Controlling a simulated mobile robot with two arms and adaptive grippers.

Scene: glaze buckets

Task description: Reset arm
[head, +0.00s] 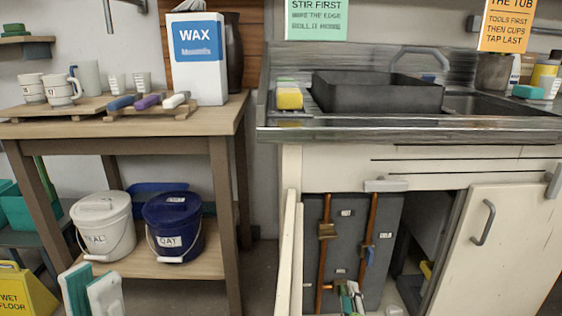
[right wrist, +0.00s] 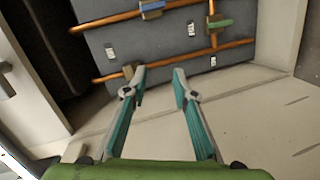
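My left gripper (head: 90,278) shows at the lower left of the head view, in front of the wooden table, with teal and pale fingers close together in the picture. Nothing is seen in it; its gap cannot be made out. My right gripper (head: 350,292) is low in the open cabinet under the sink, in front of a grey panel (head: 343,230) with copper pipes. In the right wrist view its two fingers (right wrist: 156,78) stand apart with nothing between them, over the pale cabinet floor. A valve stands near the left fingertip; whether they touch cannot be told.
The cabinet door (head: 500,250) stands open on the right. A white bucket (head: 103,212) and a blue bucket (head: 172,222) stand on the table's lower shelf. A yellow wet floor sign (head: 22,290) stands at lower left.

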